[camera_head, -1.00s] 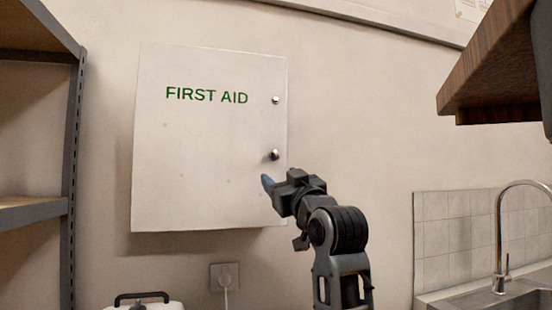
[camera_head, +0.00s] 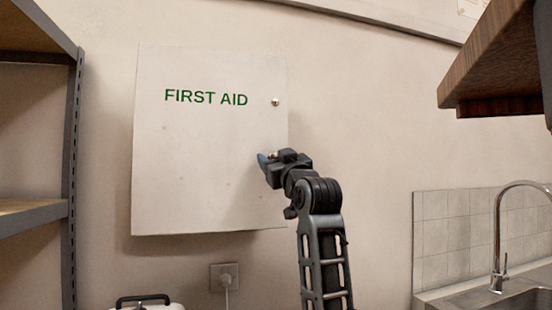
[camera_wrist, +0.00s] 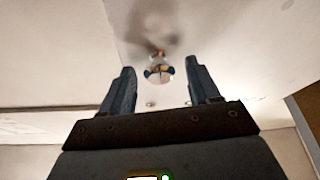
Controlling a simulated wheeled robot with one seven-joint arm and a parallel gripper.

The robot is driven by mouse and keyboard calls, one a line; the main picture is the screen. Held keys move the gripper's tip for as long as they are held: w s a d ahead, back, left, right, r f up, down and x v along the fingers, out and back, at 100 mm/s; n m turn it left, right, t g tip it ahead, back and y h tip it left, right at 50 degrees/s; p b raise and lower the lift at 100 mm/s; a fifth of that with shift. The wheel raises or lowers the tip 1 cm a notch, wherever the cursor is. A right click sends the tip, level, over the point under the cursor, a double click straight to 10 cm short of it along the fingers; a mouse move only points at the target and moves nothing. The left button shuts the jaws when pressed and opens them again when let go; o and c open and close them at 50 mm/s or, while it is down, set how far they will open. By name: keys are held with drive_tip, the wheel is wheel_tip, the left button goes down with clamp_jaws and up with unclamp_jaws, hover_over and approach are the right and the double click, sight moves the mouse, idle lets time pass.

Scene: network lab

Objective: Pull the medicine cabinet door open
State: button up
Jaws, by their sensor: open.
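The white medicine cabinet (camera_head: 190,160) hangs on the wall, with green FIRST AID lettering on its door. The door looks shut. The round shiny knob (camera_wrist: 160,73) shows in the wrist view between and just beyond the tips of my gripper (camera_wrist: 161,78). The two dark fingers are spread apart, one on each side of the knob, with gaps visible. Whether a finger touches the door cannot be told.
A metal shelf rack (camera_head: 72,180) stands at left, a wooden cabinet (camera_head: 490,60) juts in at upper right. A sink tap (camera_head: 500,230) is at lower right, and a wall socket (camera_head: 224,277) is below the cabinet.

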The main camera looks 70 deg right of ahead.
drive_tip(key=shift+c, duration=0.3)
clamp_jaws()
idle(0.3)
